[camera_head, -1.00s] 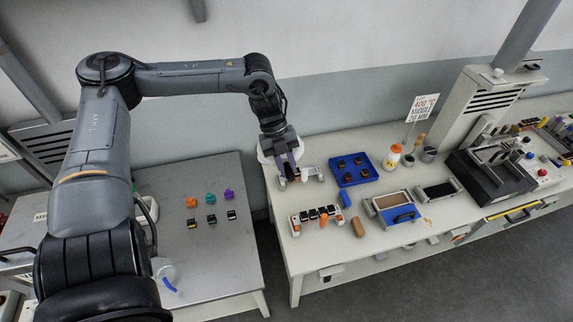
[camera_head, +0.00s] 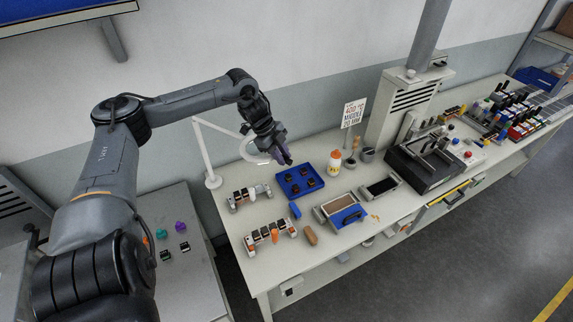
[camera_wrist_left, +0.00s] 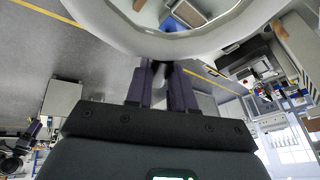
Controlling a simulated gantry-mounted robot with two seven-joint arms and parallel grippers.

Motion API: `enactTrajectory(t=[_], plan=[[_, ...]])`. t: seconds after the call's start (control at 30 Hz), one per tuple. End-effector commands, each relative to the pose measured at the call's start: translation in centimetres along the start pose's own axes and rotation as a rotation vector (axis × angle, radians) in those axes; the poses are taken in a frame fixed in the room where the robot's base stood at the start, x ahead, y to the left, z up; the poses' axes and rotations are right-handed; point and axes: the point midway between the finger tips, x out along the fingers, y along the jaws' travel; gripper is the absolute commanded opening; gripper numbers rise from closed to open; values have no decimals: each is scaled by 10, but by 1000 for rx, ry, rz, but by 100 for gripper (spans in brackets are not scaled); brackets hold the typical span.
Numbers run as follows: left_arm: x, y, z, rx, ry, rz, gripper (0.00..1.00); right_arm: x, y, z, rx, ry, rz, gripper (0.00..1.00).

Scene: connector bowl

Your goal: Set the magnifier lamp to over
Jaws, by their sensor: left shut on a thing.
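The magnifier lamp (camera_head: 203,149) has a white jointed arm rising from a post at the bench's back left corner. Its white ring head (camera_head: 248,151) is partly hidden behind my left gripper (camera_head: 286,158). In the left wrist view the ring (camera_wrist_left: 165,42) arches large across the top. My left gripper's purple fingers (camera_wrist_left: 161,86) are shut at the ring's near edge, holding the lamp head above the bench. What looks like my right gripper (camera_wrist_left: 30,131) shows small at the left of the wrist view; its jaws are unclear.
Below the gripper is a blue tray (camera_head: 281,182) with several small parts. Two white racks (camera_head: 234,203) (camera_head: 256,245) stand left of it. A bottle (camera_head: 334,163), a sign (camera_head: 353,112) and a black machine (camera_head: 412,177) stand to the right.

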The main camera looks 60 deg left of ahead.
Motion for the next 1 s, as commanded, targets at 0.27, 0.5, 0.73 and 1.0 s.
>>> enactTrajectory(t=[0.27,0.5,0.73,1.0], plan=[[-1,-6,7,-25,-6,-16,0,0,1,-2,-2,4,2,62],[0,-6,8,-27,-8,-17,31,0,2,-2,-8,5,7,62],[-1,-5,7,-23,-6,-13,48,0,3,-3,-9,7,8,62],[-3,-4,6,-22,-5,-10,48,-3,2,-4,-6,7,6,62]])
